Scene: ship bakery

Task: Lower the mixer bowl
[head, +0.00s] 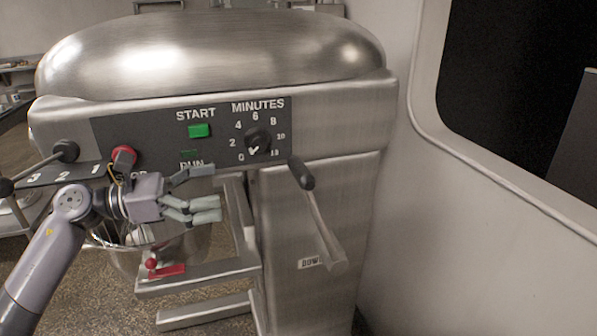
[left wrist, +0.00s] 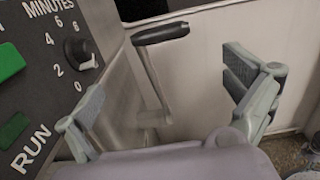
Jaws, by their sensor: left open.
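The mixer bowl (head: 128,262) is a metal bowl under the mixer head at the lower left, partly hidden by my left arm. The bowl lever (head: 322,232) is a metal crank with a black grip on the mixer's side, next to a label reading "DOW…". It also shows in the left wrist view (left wrist: 152,80), its black grip upward, between my open fingers but farther off. My left gripper (head: 208,190) is open and empty in front of the control panel, left of the lever and apart from it. My right gripper is in neither view.
The control panel (head: 225,122) has a green start button (head: 199,131), a red stop button (head: 124,157) and a minutes dial (head: 257,140). A speed lever (head: 65,151) sticks out at left. A pale wall (head: 440,220) stands close on the right.

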